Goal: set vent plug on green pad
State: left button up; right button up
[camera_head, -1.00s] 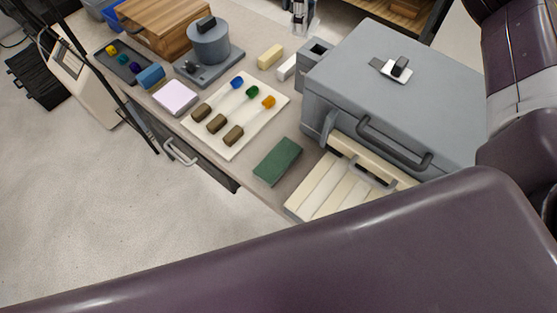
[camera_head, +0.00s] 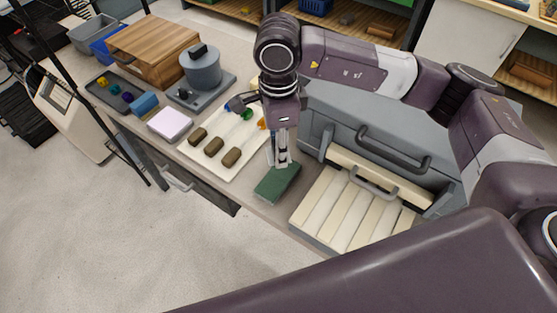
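The green pad (camera_head: 277,184) lies on the table in front of the grey furnace (camera_head: 345,118). My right arm reaches in from the right, across the furnace top. My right gripper (camera_head: 281,162) points down above the far end of the green pad. Its fingers look pale and close together; whether they hold anything is too small to tell. The vent plug is not plainly seen now; a dark-and-white fitting showed on the furnace top earlier, and my arm covers that area. My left gripper is not in view.
A pink block (camera_head: 169,123), a grey round-topped device (camera_head: 202,70) and a wooden box (camera_head: 150,45) stand farther left.

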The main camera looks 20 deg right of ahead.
notch_tip(320, 180, down, 3)
jog(key=shift+f, duration=0.1)
notch_tip(320, 180, down, 4)
jog(key=shift+f+p, duration=0.15)
jog(key=shift+p, duration=0.65)
jog(key=shift+f, duration=0.1)
jog(key=o, duration=0.7)
jog(key=shift+b, duration=0.3)
jog(key=o, duration=0.4)
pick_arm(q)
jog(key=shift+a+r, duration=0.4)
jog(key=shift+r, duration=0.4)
pick_arm(e)
jog(key=shift+o, duration=0.2)
